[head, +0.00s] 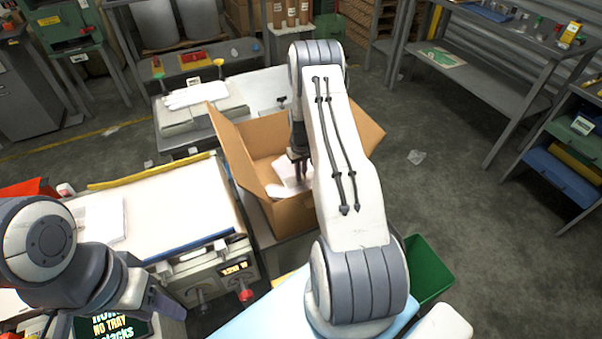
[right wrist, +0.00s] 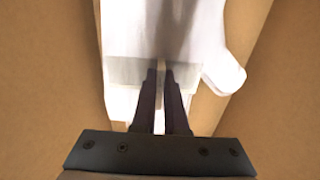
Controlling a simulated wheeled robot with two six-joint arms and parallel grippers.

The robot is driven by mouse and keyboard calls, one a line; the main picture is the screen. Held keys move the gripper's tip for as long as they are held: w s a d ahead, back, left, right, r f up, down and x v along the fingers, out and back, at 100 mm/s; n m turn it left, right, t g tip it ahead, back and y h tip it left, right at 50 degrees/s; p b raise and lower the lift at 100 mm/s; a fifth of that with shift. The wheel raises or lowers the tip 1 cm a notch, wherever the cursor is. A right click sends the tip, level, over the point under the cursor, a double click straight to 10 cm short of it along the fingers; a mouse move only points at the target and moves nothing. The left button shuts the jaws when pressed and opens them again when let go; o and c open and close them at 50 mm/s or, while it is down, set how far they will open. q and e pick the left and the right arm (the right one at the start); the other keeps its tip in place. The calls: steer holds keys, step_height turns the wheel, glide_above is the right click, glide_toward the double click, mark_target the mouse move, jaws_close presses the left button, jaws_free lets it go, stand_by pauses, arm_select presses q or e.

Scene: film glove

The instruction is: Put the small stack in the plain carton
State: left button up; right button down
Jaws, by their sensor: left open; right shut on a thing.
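The plain carton (head: 290,215) stands open at the middle of the head view, flaps spread. My right gripper (head: 299,158) reaches down inside it. It is shut on a small white stack (head: 284,188), partly hidden by my arm. In the right wrist view my fingers (right wrist: 160,72) are close together at the white stack (right wrist: 140,40), between brown carton walls (right wrist: 45,80). I cannot tell whether the stack touches the carton floor. My left gripper (head: 165,303) is open at the lower left, its fingers hardly visible, away from the carton.
A work table (head: 160,205) left of the carton bears another white stack (head: 100,220). A green bin (head: 428,270) stands right of my arm. A sign (head: 108,325) shows at the lower left. The floor at right is mostly clear.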

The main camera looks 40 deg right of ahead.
steer(key=shift+f+b, duration=0.5)
steer(key=shift+f, duration=0.4)
steer(key=c, duration=0.9)
jaws_free()
steer(key=shift+r, duration=0.1)
step_height(320, 180, up, 10)
steer(key=shift+r+b, duration=0.2)
steer(key=shift+b, duration=0.35)
